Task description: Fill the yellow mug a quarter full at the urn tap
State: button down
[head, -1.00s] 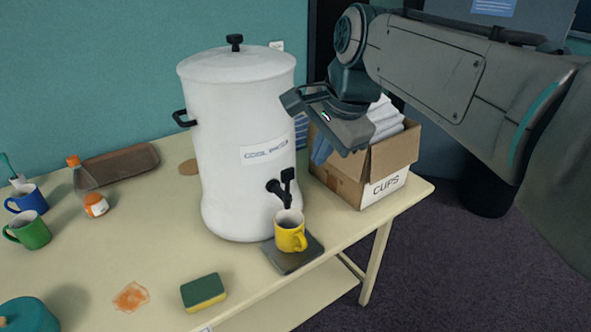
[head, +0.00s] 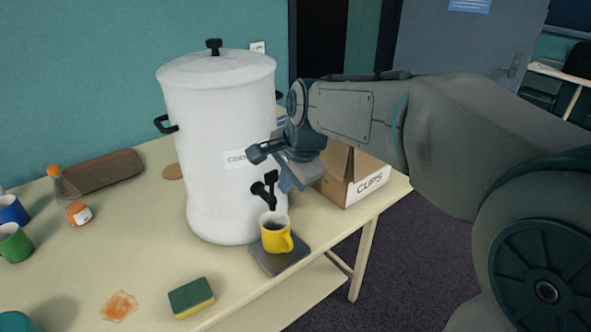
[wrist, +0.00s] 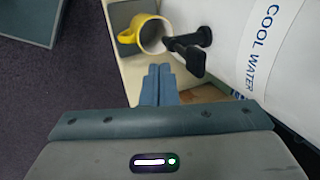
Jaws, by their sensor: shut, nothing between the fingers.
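The yellow mug (head: 276,234) stands upright on a dark grey drip tray (head: 264,262), under the black tap (head: 264,190) of the white urn (head: 215,130). Its handle faces front right. The inside looks dark in the head view; I cannot tell the water level. The wrist view also shows the mug (wrist: 150,35) beyond the tap (wrist: 187,47).
A cardboard box (head: 352,178) marked CUPS stands behind my gripper. A sponge (head: 191,297) and an orange stain (head: 119,305) lie at the table's front. A bottle (head: 65,190), a blue mug (head: 12,211) and a green mug (head: 14,243) stand at the left.

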jog(key=shift+w+a, duration=0.7)
jog(key=shift+w, duration=0.35)
jog(key=shift+r+p, duration=0.15)
jog(key=shift+p, duration=0.45)
